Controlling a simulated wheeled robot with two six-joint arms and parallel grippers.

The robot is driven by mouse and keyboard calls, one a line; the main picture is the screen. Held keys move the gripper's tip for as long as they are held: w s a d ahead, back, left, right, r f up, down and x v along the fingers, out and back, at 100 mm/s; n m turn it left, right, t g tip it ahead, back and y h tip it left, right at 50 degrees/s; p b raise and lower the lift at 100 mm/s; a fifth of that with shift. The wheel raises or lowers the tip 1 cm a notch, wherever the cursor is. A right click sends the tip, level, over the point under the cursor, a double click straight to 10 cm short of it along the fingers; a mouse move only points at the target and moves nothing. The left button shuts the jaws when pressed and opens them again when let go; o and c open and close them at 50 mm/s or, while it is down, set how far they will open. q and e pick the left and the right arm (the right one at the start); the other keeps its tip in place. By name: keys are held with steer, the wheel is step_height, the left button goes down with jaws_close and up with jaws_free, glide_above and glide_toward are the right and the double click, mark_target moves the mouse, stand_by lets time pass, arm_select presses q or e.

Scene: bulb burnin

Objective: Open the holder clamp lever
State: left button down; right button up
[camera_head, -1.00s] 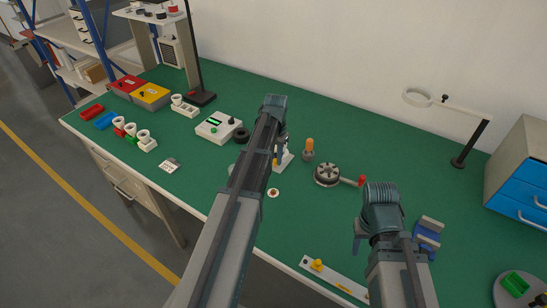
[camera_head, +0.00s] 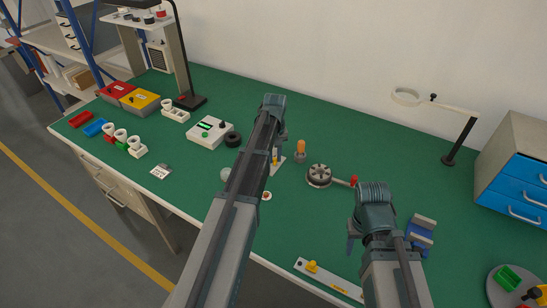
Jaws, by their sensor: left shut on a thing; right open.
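My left arm reaches up the middle, and its gripper (camera_head: 279,147) points down at a small upright holder stand with a pale base (camera_head: 277,164). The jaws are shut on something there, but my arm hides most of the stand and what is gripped. I cannot make out the clamp lever. A round dark fixture (camera_head: 319,175) with a side arm ending in a red knob (camera_head: 354,181) sits to the right. My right gripper (camera_head: 376,243) is open and empty, right of and nearer than the red knob.
A blue and grey block (camera_head: 421,232) stands close to the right gripper. An orange-topped post (camera_head: 300,151) is beside the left gripper. A meter box (camera_head: 210,132) and black ring (camera_head: 233,139) lie left. A pale strip with a yellow knob (camera_head: 312,266) lies at the front edge.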

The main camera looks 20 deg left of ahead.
arm_select(q)
steer(key=shift+w+n, duration=0.15)
steer(key=shift+n, duration=0.25)
steer(key=c, duration=0.7)
jaws_free()
steer(key=shift+r, duration=0.1)
arm_select(e)
steer(key=shift+r, duration=0.15)
arm_select(q)
step_height(320, 180, up, 14)
steer(key=p, duration=1.3)
steer(key=shift+f+p, duration=0.2)
steer(key=shift+p, duration=0.2)
arm_select(e)
step_height(320, 180, up, 14)
steer(key=shift+f, duration=0.25)
